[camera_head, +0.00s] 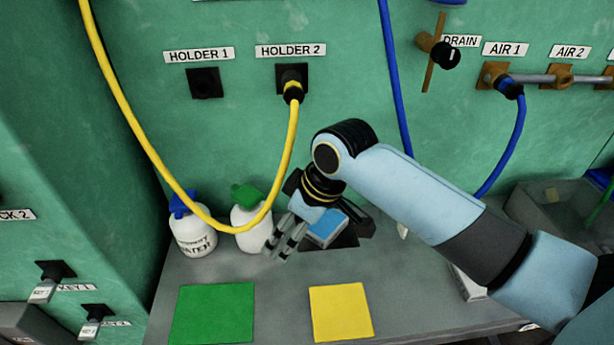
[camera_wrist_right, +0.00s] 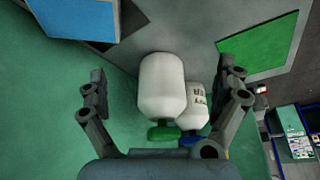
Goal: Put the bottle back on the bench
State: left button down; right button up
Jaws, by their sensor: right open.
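A white bottle with a green cap (camera_head: 246,214) stands upright on the grey bench (camera_head: 235,271), near the back wall. A white bottle with a blue cap (camera_head: 193,236) and dark lettering stands just left of it. My right gripper (camera_head: 277,250) is open, just right of the green-capped bottle and pointing down toward the bench. In the right wrist view the green-capped bottle (camera_wrist_right: 162,88) shows between the two spread fingers, with gaps on both sides. The blue-capped bottle (camera_wrist_right: 196,107) is partly behind it, near one finger. My left gripper is not in view.
A green square (camera_head: 213,313) and a yellow square (camera_head: 341,312) lie clear on the front of the bench. A blue-topped block (camera_head: 326,228) sits just right of my gripper. A yellow hose (camera_head: 140,135) hangs from the HOLDER 2 socket (camera_head: 291,78) and loops in front of the bottles.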

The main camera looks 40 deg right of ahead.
jog(key=shift+s+d, duration=0.3)
jog(key=shift+s, duration=0.45)
jog(key=shift+s+d, duration=0.25)
jog(key=shift+s, duration=0.45)
